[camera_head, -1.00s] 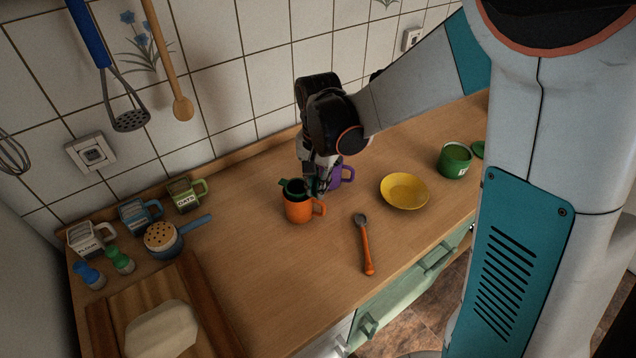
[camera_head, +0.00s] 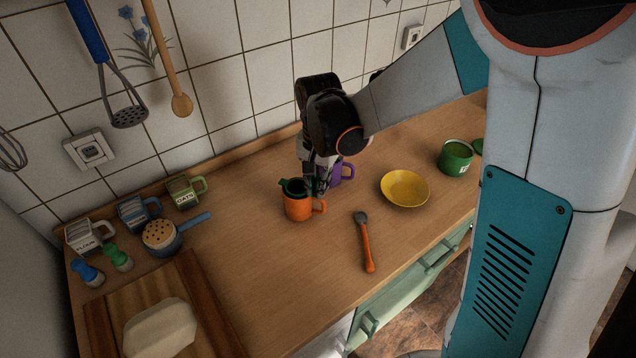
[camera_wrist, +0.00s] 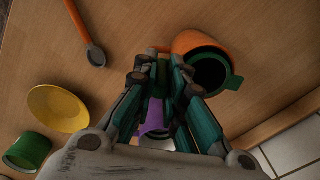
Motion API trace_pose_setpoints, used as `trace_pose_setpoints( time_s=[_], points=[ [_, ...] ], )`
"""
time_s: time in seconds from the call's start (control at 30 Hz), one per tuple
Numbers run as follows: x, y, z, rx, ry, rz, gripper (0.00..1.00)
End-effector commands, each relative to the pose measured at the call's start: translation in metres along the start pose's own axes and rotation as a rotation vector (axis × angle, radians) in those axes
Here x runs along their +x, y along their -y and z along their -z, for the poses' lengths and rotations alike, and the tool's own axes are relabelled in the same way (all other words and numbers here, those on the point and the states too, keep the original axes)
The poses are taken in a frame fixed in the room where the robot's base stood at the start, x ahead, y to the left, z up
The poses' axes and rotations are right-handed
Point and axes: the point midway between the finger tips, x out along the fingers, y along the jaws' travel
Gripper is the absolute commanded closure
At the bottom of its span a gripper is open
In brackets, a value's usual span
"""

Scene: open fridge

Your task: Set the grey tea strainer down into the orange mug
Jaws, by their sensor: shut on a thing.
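The orange mug (camera_head: 298,210) stands upright on the wooden counter; it also shows in the wrist view (camera_wrist: 187,41). The tea strainer (camera_head: 295,187) has a dark basket and a green rim with a tab, and sits at the mug's mouth. In the wrist view the strainer (camera_wrist: 234,82) overlaps the mug's opening; how deep its basket sits is hidden. My gripper (camera_head: 318,187) is beside the mug's mouth, shut on the strainer at its edge. The fingers (camera_wrist: 160,72) partly hide the held part.
A purple mug (camera_head: 347,174) stands close behind my gripper. A yellow bowl (camera_head: 404,189), a green pot (camera_head: 454,158) and an orange-handled spoon (camera_head: 366,243) lie to the right. Canisters and a strainer-topped pan (camera_head: 161,238) stand left.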

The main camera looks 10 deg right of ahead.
Motion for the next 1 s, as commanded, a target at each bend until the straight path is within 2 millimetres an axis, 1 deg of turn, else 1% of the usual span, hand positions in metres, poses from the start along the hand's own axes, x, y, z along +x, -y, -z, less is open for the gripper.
trace_pose_setpoints(
  time_s=[0.3, 0.33, 0.37, 0.4, 0.43, 0.77, 1.0],
  points=[
    [0.0015, 0.0, 0.0, 0.0, 0.0, 0.0, 1.0],
    [0.0015, 0.0, 0.0, 0.0, 0.0, 0.0, 0.87],
    [0.0015, 0.0, 0.0, 0.0, 0.0, 0.0, 0.8],
    [0.0015, 0.0, 0.0, 0.0, 0.0, 0.0, 0.71],
    [0.0015, 0.0, 0.0, 0.0, 0.0, 0.0, 0.65],
    [0.0013, 0.0, 0.0, 0.0, 0.0, 0.0, 0.65],
    [-0.0064, 0.0, 0.0, 0.0, 0.0, 0.0, 0.65]
  ],
)
